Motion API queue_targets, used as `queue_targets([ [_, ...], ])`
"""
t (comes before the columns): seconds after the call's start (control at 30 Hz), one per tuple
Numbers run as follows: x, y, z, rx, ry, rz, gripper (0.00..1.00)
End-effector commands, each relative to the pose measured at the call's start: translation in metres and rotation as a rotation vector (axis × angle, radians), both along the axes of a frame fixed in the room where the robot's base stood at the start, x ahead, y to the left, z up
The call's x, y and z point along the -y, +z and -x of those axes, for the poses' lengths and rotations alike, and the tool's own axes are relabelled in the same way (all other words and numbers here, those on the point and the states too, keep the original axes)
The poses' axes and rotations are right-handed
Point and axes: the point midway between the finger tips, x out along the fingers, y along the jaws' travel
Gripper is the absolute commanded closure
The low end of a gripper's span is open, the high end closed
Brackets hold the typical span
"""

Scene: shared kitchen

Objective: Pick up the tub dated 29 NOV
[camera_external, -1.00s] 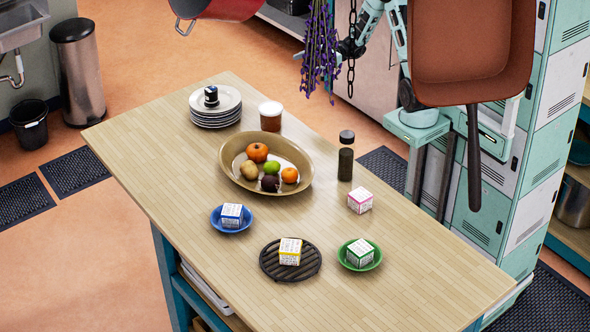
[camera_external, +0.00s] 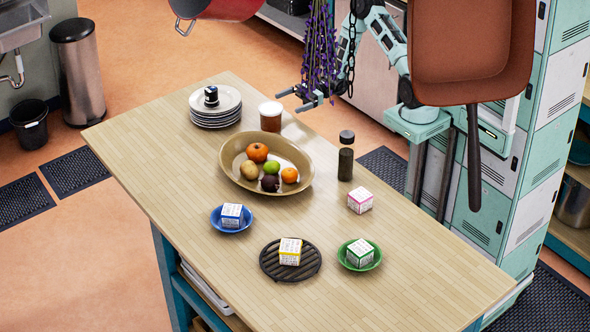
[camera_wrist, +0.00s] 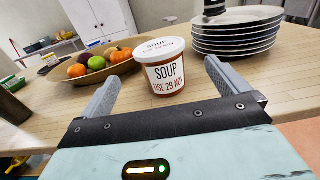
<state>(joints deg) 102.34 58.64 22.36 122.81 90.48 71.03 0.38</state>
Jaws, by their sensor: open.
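The soup tub (camera_wrist: 168,75) has a white lid and a reddish-brown lower body. Its label reads SOUP, USE 29 NOV, with the last letter hard to read. It stands upright on the wooden table, and it also shows in the external view (camera_external: 270,118). My gripper (camera_external: 298,98) is open and empty, just beyond the tub on the table's far side. In the wrist view the tub appears between my two fingers (camera_wrist: 160,74), ahead of them, with no visible contact.
A stack of plates (camera_external: 215,112) with a small dark item on top stands beside the tub. A fruit bowl (camera_external: 232,175) is close on its other side. A dark bottle (camera_external: 345,160) stands farther right. Hanging lavender (camera_external: 319,50) and a chain (camera_external: 351,50) overlap my arm in view.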

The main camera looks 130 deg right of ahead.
Motion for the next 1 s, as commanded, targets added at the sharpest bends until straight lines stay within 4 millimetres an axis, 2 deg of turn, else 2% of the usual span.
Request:
queue_targets([
  [0.03, -0.001, 0.002, -0.011, 0.002, 0.003, -0.001, 0.0],
  [0.13, 0.0, 0.002, -0.026, 0.001, 0.002, 0.0, 0.0],
  [0.47, 0.0, 0.004, -0.048, 0.0, 0.001, 0.0, 0.0],
  [0.63, -0.001, 0.014, -0.071, 0.001, 0.002, 0.0, 0.0],
  [0.73, -0.001, 0.012, -0.085, 0.001, 0.002, -0.001, 0.0],
  [0.83, 0.0, 0.011, -0.092, 0.001, -0.001, 0.0, 0.0],
  [1.0, 0.0, 0.01, -0.092, 0.0, -0.001, 0.0, 0.0],
])
